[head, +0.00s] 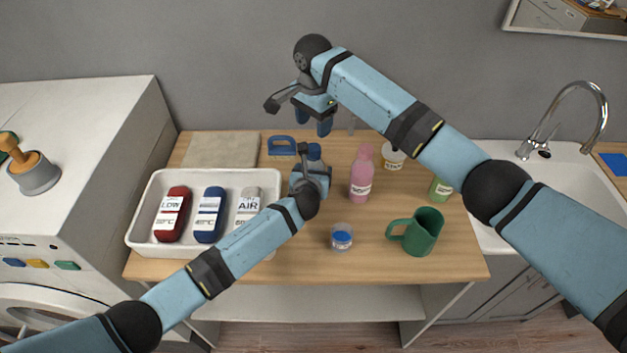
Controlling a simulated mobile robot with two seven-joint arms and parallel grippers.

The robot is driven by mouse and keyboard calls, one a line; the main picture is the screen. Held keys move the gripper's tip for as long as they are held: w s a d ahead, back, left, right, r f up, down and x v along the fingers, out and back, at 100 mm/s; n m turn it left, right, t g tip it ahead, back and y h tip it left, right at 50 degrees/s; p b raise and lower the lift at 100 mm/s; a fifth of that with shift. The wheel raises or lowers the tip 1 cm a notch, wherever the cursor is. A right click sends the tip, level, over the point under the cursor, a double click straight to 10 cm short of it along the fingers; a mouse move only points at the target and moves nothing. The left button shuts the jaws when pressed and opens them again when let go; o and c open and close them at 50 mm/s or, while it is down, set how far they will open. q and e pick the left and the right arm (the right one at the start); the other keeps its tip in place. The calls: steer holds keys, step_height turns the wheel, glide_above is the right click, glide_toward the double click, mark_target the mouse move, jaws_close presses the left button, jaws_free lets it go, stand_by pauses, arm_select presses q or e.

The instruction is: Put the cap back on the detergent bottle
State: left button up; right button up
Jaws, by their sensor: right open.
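A pink bottle (361,180) with a pale label stands upright on the wooden table, right of my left gripper. Its narrow top is also pink; I cannot tell whether it is capped. A small clear round container with blue on it (342,237) is nearer the front; I cannot tell if it is the cap. My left gripper (314,152) is over the table beside the white tray, apart from the pink bottle. Its jaws are partly hidden and I cannot tell their opening. My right gripper (313,122) is open and empty above the table's back, fingers downward.
A white tray (136,228) holds red, blue and grey labelled items. A beige cloth (221,149) and a blue handled object (281,145) lie behind. A white tub (393,157), green bottle (440,189) and green mug (421,232) stand at the right. A sink (560,172) adjoins.

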arm_select(q)
jaws_close()
arm_select(e)
steer(key=n, duration=0.5)
steer(key=shift+r+n, duration=0.1)
steer(key=shift+n, duration=0.3)
steer(key=n, duration=0.4)
steer(key=shift+n, duration=0.3)
steer(key=n, duration=0.4)
steer(key=shift+a, duration=0.1)
steer(key=n, duration=0.4)
steer(key=shift+n, duration=0.3)
steer(key=n, duration=1)
steer(key=shift+n, duration=0.4)
steer(key=n, duration=1)
steer(key=shift+n, duration=0.4)
